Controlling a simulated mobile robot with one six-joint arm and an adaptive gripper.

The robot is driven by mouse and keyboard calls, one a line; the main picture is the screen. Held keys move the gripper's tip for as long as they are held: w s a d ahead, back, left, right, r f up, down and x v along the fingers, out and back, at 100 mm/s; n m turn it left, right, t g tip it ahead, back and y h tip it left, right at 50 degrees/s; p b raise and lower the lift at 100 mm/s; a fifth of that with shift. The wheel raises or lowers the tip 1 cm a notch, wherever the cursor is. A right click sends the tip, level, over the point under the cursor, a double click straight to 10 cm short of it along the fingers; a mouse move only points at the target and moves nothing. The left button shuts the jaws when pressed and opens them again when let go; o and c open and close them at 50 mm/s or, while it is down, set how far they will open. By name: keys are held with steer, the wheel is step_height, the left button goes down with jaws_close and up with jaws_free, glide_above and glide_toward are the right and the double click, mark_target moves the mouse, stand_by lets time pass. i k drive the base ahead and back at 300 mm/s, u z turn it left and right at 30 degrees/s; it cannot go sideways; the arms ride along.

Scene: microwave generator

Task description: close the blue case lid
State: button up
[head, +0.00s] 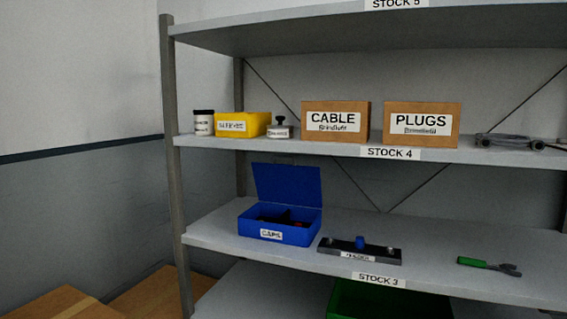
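The blue case (299,236) labelled "CAPS" stands on the shelf marked "STOCK 3", near its left end. Its blue lid (288,184) is open and stands up at the back, leaning slightly backward. Dark and reddish small items lie inside the case, too small to make out. My gripper is not in view.
A dark holder (377,255) with a blue knob sits right of the case, and a green-handled tool (488,266) lies further right. The "STOCK 4" shelf (260,146) above carries boxes and jars. A grey post (174,160) stands left. Cardboard boxes (50,303) are at lower left.

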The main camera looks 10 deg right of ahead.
mark_target(293, 184)
steer(key=k, duration=1.35)
steer(key=z, duration=0.5)
steer(key=i, duration=1.5)
steer(key=u, duration=0.15)
